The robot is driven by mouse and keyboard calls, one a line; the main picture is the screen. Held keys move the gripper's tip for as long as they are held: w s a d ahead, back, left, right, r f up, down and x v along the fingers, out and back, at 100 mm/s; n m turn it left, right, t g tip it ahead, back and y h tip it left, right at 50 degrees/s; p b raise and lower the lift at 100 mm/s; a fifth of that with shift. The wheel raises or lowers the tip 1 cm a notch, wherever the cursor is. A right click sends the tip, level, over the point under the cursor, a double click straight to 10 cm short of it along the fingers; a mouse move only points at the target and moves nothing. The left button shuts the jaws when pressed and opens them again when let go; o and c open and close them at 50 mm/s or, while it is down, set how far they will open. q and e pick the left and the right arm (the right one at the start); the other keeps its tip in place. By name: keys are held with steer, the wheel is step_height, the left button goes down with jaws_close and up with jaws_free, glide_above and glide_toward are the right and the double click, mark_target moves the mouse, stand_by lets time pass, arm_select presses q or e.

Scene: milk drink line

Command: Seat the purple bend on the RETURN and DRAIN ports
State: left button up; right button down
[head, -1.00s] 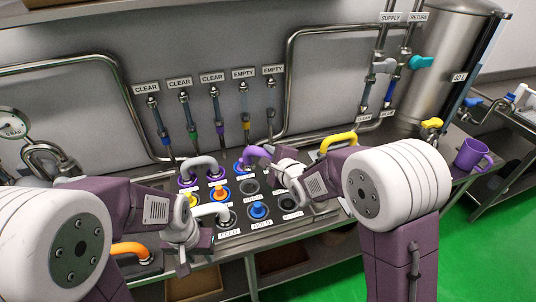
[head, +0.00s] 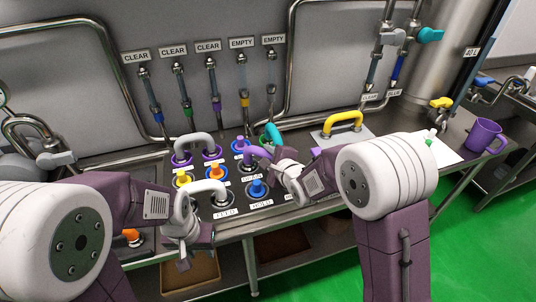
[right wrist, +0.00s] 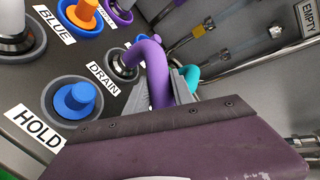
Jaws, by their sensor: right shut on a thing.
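The purple bend (head: 256,152) is in my right gripper (head: 279,163), low over the back right of the port panel (head: 232,232). In the right wrist view the gripper (right wrist: 178,88) is shut on the bend (right wrist: 158,72), whose curved end is at the DRAIN port (right wrist: 122,64). I cannot tell whether that end is seated or just above. The RETURN label is not readable, and the other end is not clear. My left gripper (head: 186,240) is at the front left of the panel, beside a silver bend (head: 208,187) by FEED; its jaws are unclear.
A blue plug (head: 258,188) stands at HOLD. Another silver bend (head: 193,140), a yellow plug (head: 183,179) and an orange plug (head: 219,170) stand near. A teal part (head: 272,133) is close behind my right gripper. A yellow bend (head: 343,120) and purple mug (head: 484,135) are right.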

steer(key=c, duration=1)
jaws_free()
steer(key=shift+s, duration=0.1)
steer(key=v, duration=0.9)
steer(key=shift+d+r, duration=0.1)
